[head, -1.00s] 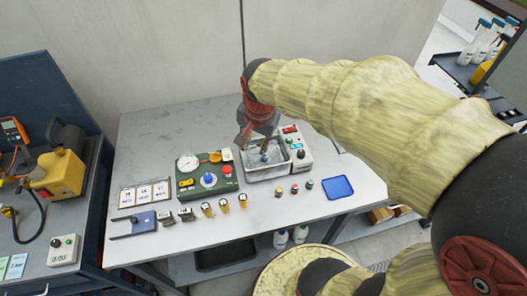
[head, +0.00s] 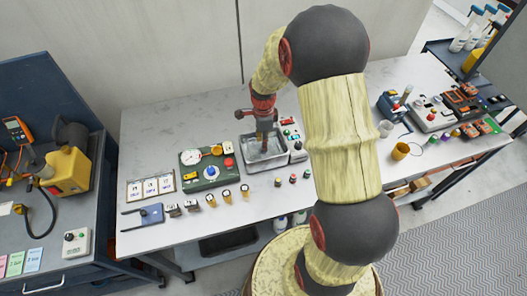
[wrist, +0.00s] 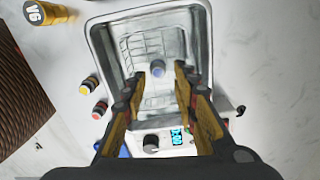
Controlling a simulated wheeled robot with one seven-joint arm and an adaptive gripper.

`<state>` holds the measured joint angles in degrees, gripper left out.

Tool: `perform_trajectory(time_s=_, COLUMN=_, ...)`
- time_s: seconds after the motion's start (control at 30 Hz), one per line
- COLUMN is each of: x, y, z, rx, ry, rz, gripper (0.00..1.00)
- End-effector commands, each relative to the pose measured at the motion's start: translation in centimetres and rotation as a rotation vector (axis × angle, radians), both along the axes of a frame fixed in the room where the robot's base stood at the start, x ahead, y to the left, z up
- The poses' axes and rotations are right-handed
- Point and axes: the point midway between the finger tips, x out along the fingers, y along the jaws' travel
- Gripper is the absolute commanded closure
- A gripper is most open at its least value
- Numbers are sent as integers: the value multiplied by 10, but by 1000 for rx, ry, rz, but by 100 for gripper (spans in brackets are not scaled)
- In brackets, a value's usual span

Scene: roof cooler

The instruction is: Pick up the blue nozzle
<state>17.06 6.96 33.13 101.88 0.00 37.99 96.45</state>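The blue nozzle (wrist: 158,68) shows in the wrist view as a small blue-grey round piece inside the grey metal basin (wrist: 96,42). My gripper (wrist: 161,82) points down into the basin. Its two fingers are apart, one on each side of the nozzle in the picture, with no visible contact. In the head view my gripper (head: 264,143) is over the basin (head: 246,160), and I cannot make out the nozzle there.
A control panel (wrist: 168,142) with a knob and display adjoins the basin. Several small coloured-top pieces, including a red-topped one (head: 293,178), stand in front. A green gauge box (head: 208,170) is left. My arm covers part of the table to the right.

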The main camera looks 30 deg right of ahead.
Motion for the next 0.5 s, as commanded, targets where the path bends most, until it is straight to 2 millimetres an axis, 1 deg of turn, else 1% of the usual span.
perform_trajectory(time_s=0.1, x=-3, y=2, z=-19, rx=1, ry=5, rz=1, gripper=71)
perform_trajectory(time_s=0.27, x=-3, y=2, z=-40, rx=1, ry=3, rz=1, gripper=71)
perform_trajectory(time_s=0.33, x=-2, y=1, z=-43, rx=0, ry=1, rz=1, gripper=71)
perform_trajectory(time_s=0.5, x=-2, y=1, z=-43, rx=0, ry=0, rz=1, gripper=71)
